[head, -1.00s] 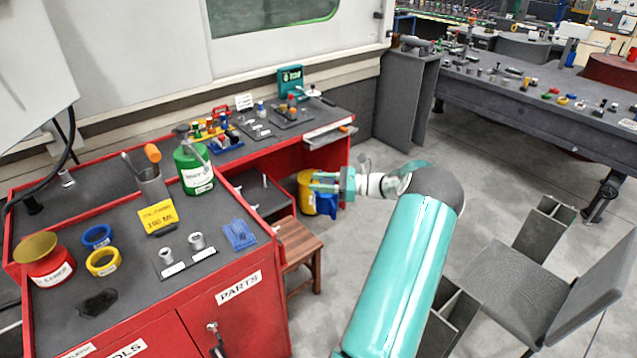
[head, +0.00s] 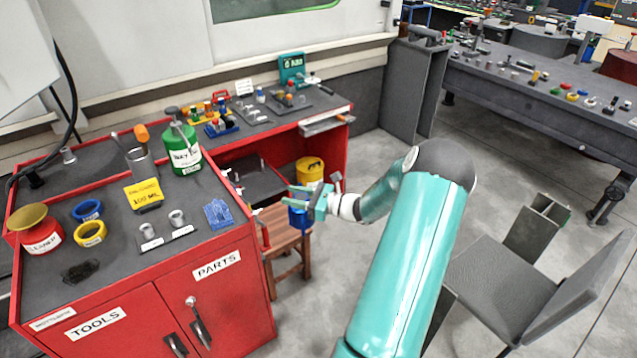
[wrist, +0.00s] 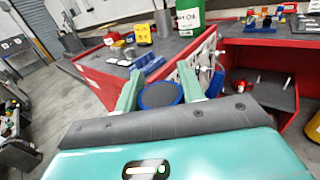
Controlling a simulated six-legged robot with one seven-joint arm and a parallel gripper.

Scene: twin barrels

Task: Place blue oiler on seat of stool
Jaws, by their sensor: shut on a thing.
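The blue oiler (head: 298,217) is between the fingers of my gripper (head: 305,198), which is shut on it. In the wrist view, its round dark top with a blue rim (wrist: 160,95) shows between the two fingertips (wrist: 158,92). The wooden stool (head: 287,236) stands beside the red cabinet. In the head view the oiler appears over the right part of its seat. I cannot tell whether its base touches the seat. My fingers hide part of the oiler, and the stool is not clearly seen in the wrist view.
The red cabinet (head: 222,284) is close to the left of the stool, and the red workbench (head: 332,143) is behind it. A yellow container (head: 310,168) is behind my gripper. A grey chair (head: 505,285) stands at the right. The floor between is clear.

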